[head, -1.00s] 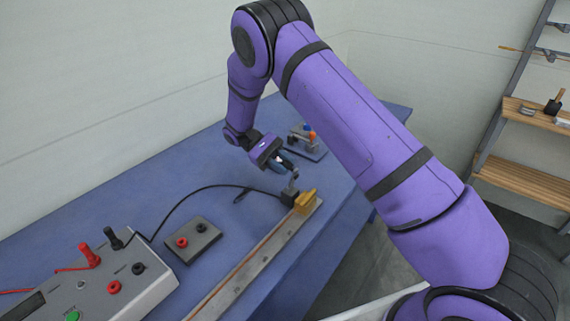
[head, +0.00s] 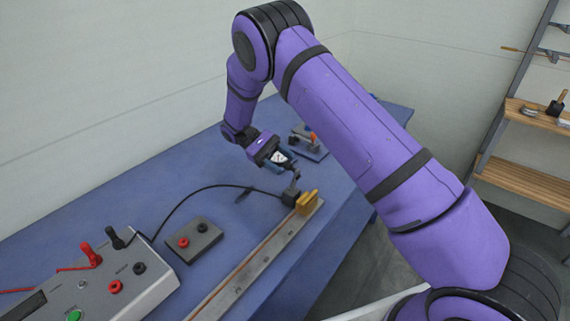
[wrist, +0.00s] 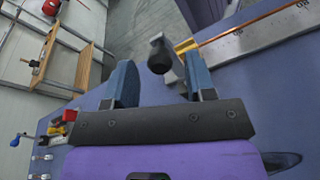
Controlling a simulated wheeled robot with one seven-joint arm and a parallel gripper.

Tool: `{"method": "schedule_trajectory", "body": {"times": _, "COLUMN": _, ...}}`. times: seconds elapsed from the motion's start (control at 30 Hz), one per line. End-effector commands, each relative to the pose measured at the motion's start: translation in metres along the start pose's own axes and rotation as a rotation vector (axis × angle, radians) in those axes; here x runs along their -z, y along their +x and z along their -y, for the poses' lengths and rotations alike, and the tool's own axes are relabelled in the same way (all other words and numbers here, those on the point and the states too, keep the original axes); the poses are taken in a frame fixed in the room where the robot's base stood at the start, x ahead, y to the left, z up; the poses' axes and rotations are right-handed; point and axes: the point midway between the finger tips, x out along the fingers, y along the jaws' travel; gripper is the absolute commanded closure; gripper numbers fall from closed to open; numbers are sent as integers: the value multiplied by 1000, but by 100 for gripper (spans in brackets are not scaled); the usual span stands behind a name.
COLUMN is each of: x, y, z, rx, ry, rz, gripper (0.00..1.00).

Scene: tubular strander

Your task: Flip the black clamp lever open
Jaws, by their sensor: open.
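The black clamp lever (head: 295,178) rises from a dark clamp block (head: 290,197) at the far end of the metal bar. In the wrist view its round black end (wrist: 160,60) shows between the tips of my blue fingers, with a gap on both sides. My gripper (head: 284,163) is open and empty, just above and behind the lever in the head view. I cannot tell whether a finger touches it. A yellow piece (head: 307,201) sits beside the block; it also shows in the wrist view (wrist: 184,46).
The metal bar (head: 262,250) runs along the front of the blue table (head: 120,195). A black cable arcs toward the clamp block. A small grey box (head: 190,240) and a meter box (head: 120,280) stand left. A small fixture (head: 310,142) stands behind my gripper. Wooden shelves (head: 530,180) are far right.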

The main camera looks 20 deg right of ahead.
Motion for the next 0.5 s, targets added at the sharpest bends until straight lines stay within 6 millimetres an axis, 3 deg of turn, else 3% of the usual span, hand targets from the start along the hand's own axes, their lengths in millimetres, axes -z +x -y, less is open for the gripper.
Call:
{"method": "schedule_trajectory", "body": {"times": 0.2, "x": 1, "y": -34, "z": 0, "rx": 0, "ry": 0, "rz": -3, "gripper": 50}}
{"method": "schedule_trajectory", "body": {"times": 0.5, "x": 4, "y": -45, "z": 1, "rx": 0, "ry": 2, "rz": 11, "gripper": 50}}
